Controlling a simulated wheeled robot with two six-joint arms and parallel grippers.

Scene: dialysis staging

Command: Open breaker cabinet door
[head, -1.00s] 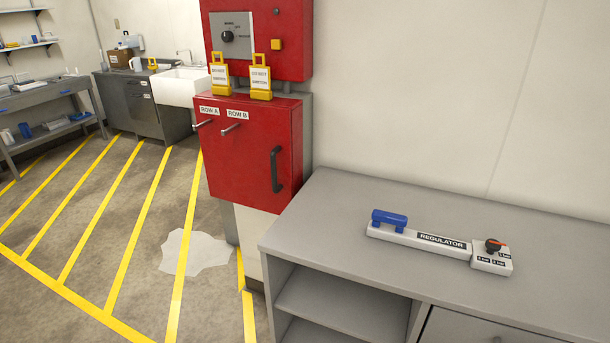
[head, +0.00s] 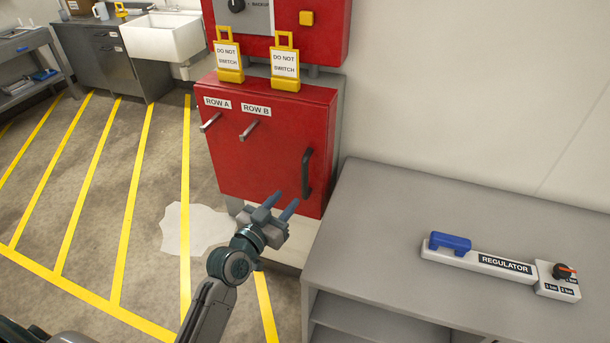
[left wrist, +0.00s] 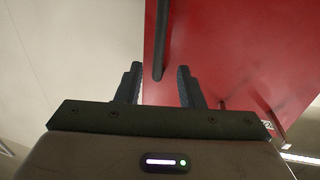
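The red breaker cabinet (head: 262,155) hangs on the wall with its door shut. Its dark vertical handle (head: 307,174) is on the right side of the door. Pegs under the ROW A label (head: 217,103) and ROW B label (head: 256,110) stick out of the front. My left gripper (head: 283,203) is open and empty, just below and in front of the handle. In the left wrist view the handle (left wrist: 161,45) lies ahead, between the lines of the two fingers (left wrist: 158,85), apart from them. My right gripper is in neither view.
Two yellow DO NOT SWITCH tags (head: 229,62) stand on top of the cabinet, below a red switch panel (head: 328,30). A grey counter (head: 380,225) with a regulator (head: 500,264) is at the right. A pale puddle (head: 190,230) lies on the striped floor.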

